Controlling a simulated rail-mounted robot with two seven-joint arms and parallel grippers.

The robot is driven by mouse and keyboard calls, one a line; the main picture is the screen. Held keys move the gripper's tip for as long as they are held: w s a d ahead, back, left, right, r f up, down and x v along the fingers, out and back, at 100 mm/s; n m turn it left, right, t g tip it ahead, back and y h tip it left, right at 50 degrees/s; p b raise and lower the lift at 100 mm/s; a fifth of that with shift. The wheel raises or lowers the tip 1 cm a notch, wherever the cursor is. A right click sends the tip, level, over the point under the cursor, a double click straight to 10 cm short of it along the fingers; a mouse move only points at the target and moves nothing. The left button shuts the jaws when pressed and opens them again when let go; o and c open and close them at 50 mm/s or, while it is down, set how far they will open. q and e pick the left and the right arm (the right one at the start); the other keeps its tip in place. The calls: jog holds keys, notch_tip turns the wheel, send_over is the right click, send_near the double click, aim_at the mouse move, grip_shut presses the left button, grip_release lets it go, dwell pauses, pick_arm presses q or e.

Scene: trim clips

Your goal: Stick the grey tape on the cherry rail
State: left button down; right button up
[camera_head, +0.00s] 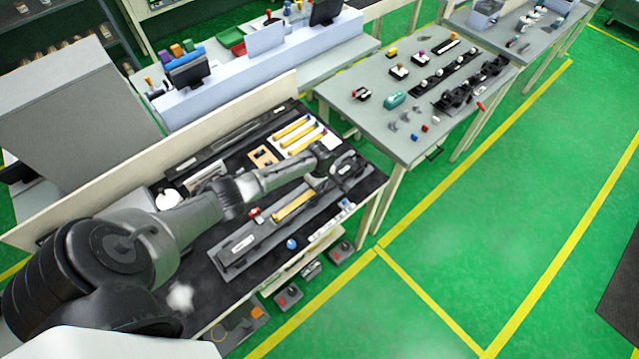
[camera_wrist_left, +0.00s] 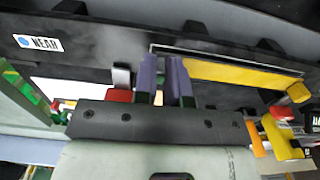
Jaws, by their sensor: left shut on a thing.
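My left gripper (camera_wrist_left: 165,82) is shut, its two purple-faced fingers close together; what they hold is hard to make out. In the head view it is hidden behind the dark wrist (camera_head: 345,170), over the right end of the workbench. A long dark grey fixture (camera_head: 235,260) lies along the bench front with a yellow strip (camera_head: 293,206) on it; a yellow strip also shows right of the fingers in the left wrist view (camera_wrist_left: 240,75). I cannot pick out a grey tape or a cherry-coloured rail for certain. My right gripper is not in view.
A second long dark fixture (camera_head: 225,142) lies at the bench back. Yellow strips (camera_head: 293,130) lie on a white sheet near a tan block (camera_head: 263,156). A red piece (camera_head: 255,213) and a blue ball (camera_head: 291,244) are near the front fixture. A grey table (camera_head: 370,120) stands beyond.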

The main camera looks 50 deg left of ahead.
pick_arm(q)
jog(key=c, duration=1.1)
grip_release()
jog(key=shift+r, duration=0.1)
notch_tip(320, 180, up, 14)
jog(key=shift+f, duration=0.2)
